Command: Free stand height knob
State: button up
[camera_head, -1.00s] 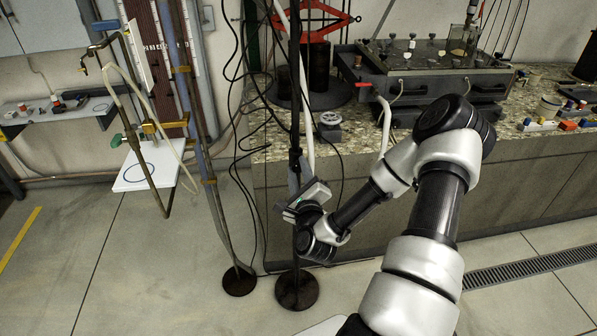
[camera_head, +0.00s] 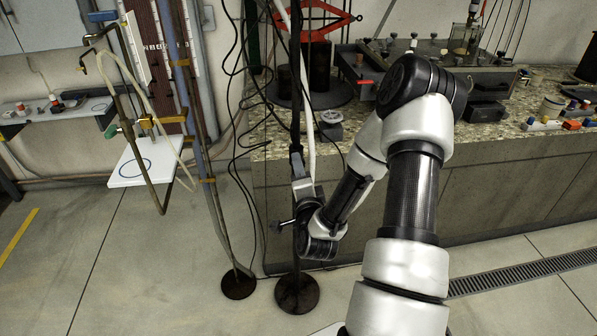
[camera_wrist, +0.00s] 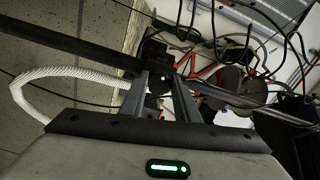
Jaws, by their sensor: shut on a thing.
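The stand is a dark upright pole (camera_head: 295,85) on a round dark foot (camera_head: 297,294), left of the stone-topped bench. My gripper (camera_head: 297,158) is at the pole, at about mid-height and below the bench top, with its fingers pointing up along it. In the wrist view my gripper (camera_wrist: 160,90) has its two grey fingers on either side of a small black knob (camera_wrist: 156,76) with a pale spot, and it is shut on this. In the head view the knob itself is too small and dark to make out.
Black cables (camera_head: 240,120) hang left of the pole, and a pale hose (camera_head: 308,90) runs down close beside it. A second stand foot (camera_head: 238,284) is to the left.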

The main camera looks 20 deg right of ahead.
jog(key=n, duration=0.6)
jog(key=shift+d+f+n, duration=0.1)
jog(key=shift+n, duration=0.3)
dwell(0.3)
jog(key=o, duration=1.1)
jog(key=shift+c, duration=0.2)
jog(key=shift+s, duration=0.1)
jog(key=p+v, duration=0.9)
jog(key=v, duration=0.8)
jog(key=shift+s+p, duration=0.2)
jog(key=shift+p, duration=0.15)
